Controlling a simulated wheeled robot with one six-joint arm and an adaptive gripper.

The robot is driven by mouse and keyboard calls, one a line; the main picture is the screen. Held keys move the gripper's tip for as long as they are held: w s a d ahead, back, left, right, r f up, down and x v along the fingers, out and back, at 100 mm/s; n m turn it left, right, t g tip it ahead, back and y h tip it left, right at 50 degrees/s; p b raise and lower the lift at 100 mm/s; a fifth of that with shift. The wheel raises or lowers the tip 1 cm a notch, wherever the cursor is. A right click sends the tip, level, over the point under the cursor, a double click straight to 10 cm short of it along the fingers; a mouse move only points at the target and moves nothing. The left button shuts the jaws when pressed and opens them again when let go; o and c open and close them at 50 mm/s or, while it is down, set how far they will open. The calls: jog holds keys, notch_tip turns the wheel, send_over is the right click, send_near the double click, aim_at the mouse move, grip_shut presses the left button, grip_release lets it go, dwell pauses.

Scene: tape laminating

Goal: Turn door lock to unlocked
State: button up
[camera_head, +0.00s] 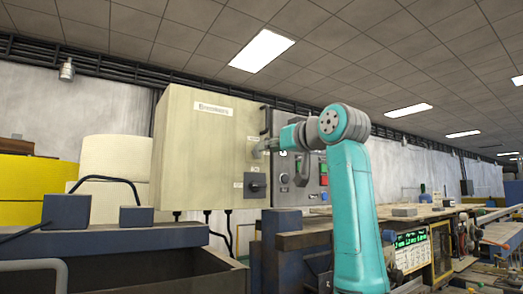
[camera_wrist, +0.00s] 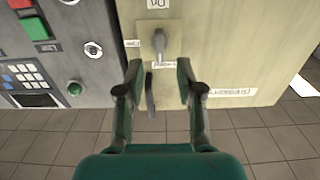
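The door lock is a small grey lever (camera_wrist: 159,42) on the beige cabinet door, standing roughly upright in the wrist view with small labels around it. In the head view my gripper (camera_head: 263,146) hides it. In the wrist view, my gripper (camera_wrist: 160,72) is open, with its two fingers spread and nothing held between them. The lever lies just beyond the fingertips, roughly midway between them; I cannot tell the exact gap. The beige cabinet (camera_head: 200,150) is closed and also fills the upper middle of the wrist view (camera_wrist: 218,45).
A dark door handle (camera_wrist: 149,95) shows between my fingers, and above my gripper in the head view (camera_head: 267,120). A black rotary switch (camera_head: 256,185) sits below my gripper. A grey control panel (camera_wrist: 60,45) with buttons adjoins the cabinet. Yellow and cream rolls (camera_head: 115,157) stand left.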

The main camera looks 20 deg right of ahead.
aim_at(259, 153)
jog(key=shift+x, duration=2.4)
grip_shut()
